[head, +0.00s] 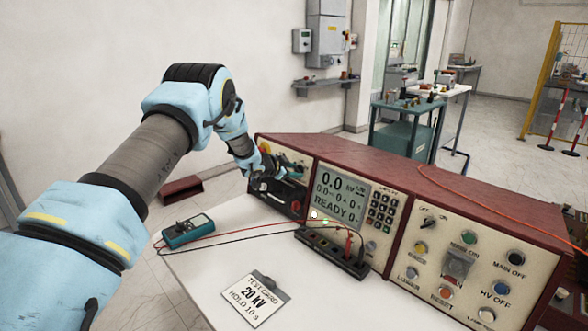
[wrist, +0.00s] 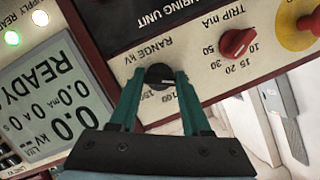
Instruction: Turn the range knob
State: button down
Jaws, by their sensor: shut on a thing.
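The black range knob (wrist: 160,74) is on the cream panel under the RANGE kV label, seen upside down in the wrist view. My gripper (wrist: 160,80) has a teal finger on each side of the knob and is shut on it. The knob's pointer is too small and partly covered to read surely; part of the scale around it is hidden by the fingers. In the head view, my gripper (head: 266,166) is at the left section of the red-cased console (head: 440,187), and the knob is hidden behind my gripper.
A red TRIP mA knob (wrist: 237,42) and a red button on a yellow base (wrist: 298,28) are close by. The display (head: 338,197) reads READY. A teal meter (head: 188,230), red and black leads and a test card (head: 255,300) marked 20 kV are on the white table.

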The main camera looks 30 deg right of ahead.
jog(key=shift+f, duration=0.1)
jog(key=shift+c, duration=1.8)
grip_release()
jog(key=shift+a, duration=0.1)
jog(key=b+v, duration=0.4)
jog(key=v, duration=0.6)
jog(key=shift+a+r, duration=0.25)
jog(key=shift+s, duration=0.1)
